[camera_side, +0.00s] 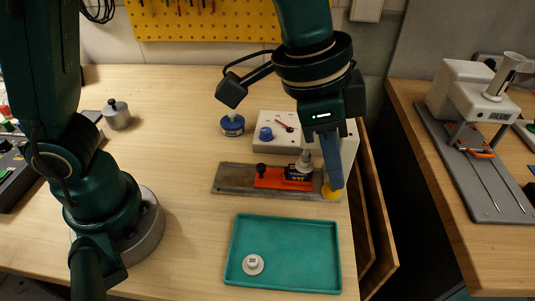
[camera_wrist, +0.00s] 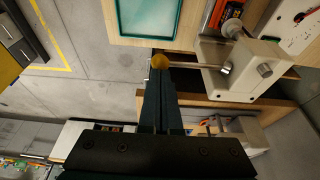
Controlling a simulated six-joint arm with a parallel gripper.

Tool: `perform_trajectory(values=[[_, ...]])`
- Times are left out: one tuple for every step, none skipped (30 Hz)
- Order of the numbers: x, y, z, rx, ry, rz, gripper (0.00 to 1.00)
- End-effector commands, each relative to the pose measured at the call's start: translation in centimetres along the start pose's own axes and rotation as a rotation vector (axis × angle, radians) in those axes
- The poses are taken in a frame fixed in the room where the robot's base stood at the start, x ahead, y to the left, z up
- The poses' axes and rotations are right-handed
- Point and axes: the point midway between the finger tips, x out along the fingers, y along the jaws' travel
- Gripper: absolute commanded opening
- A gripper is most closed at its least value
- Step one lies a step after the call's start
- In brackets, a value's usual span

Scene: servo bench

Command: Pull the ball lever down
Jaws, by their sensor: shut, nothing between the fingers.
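The ball lever ends in a yellow ball (camera_side: 331,193), which shows beside the tip of my gripper (camera_side: 335,186) in the side view. In the wrist view the ball (camera_wrist: 160,61) sits just beyond the tips of my gripper (camera_wrist: 162,80). A thin rod runs from the ball to a cream housing (camera_wrist: 228,68), roughly level across the picture. My gripper's fingers are shut together and hold nothing. They point down at the ball; I cannot tell whether they touch it. In the side view my gripper hides much of the housing and the rod.
A grey plate with an orange fixture (camera_side: 270,178) lies left of the ball. A teal tray (camera_side: 283,219) holding a small white round part is in front. The bench's right edge is close.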

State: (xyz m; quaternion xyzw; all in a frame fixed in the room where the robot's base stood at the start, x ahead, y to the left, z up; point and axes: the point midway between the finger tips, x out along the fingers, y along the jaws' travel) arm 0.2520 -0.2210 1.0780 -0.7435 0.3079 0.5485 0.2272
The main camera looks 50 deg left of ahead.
Motion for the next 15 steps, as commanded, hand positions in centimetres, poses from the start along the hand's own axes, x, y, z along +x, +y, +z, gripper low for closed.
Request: perform_trajectory(values=[[0.1,0.0,0.0,0.0,-0.001,0.0,0.0],[0.1,0.0,0.1,0.0,-0.001,0.0,0.0],[0.2,0.0,0.1,0.0,-0.001,0.0,0.0],[0.3,0.0,0.1,0.0,-0.001,0.0,0.0],[0.4,0.0,0.1,0.0,0.0,0.0,0.0],[0.5,0.0,0.1,0.0,0.0,0.0,0.0],[0.6,0.0,0.2,0.0,-0.001,0.001,0.0],[0.7,0.1,0.2,0.0,-0.001,0.001,0.0],[0.8,0.1,0.2,0.0,-0.001,0.001,0.0],[0.8,0.1,0.3,0.0,-0.001,0.001,0.0],[0.9,0.1,0.3,0.0,-0.001,0.001,0.0],[1.0,0.1,0.3,0.0,0.0,0.001,0.0],[1.1,0.1,0.3,0.0,0.0,0.001,0.0],[1.2,0.1,0.4,0.0,-0.001,0.001,0.0],[1.3,0.1,0.4,0.0,-0.001,0.001,0.0]])
